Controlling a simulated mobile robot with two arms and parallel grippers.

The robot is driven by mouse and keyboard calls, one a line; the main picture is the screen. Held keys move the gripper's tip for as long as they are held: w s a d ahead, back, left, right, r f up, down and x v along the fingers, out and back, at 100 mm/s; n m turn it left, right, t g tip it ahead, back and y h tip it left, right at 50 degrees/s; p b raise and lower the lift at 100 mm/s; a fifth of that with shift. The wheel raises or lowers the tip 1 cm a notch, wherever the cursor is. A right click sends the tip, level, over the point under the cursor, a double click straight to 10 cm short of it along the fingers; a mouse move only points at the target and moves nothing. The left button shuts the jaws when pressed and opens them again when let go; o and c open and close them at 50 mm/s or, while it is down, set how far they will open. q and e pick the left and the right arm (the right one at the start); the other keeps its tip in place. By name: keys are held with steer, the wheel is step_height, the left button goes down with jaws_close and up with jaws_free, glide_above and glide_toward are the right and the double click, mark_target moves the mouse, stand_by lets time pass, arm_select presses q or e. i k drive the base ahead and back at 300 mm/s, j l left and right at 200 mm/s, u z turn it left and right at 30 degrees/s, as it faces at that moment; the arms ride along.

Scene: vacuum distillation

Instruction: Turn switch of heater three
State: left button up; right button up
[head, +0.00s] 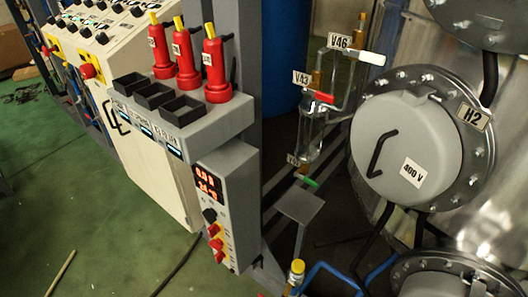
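A grey control box (222,180) hangs on a post in the middle of the head view. Its front has a red two-line digital display (208,187). Below the display are a black knob (209,215) and several red switches (215,243) in a column. Their labels are too small to read, so I cannot tell which one belongs to heater three. A round grey heater cover (405,150), tagged H2 and 400 V, is at the right. Part of another round cover (440,285) shows below it, its tag out of view. Neither of my grippers is in view.
Three red bottles (187,60) with yellow tops and three black cups (155,95) sit on a grey shelf above the box. A white control cabinet (150,150) stands left. Glass piping (312,130) with valves V43 and V46 is right. Green floor (100,230) is mostly clear.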

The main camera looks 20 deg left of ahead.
mark_target(219, 256)
steer(key=u, duration=1.05)
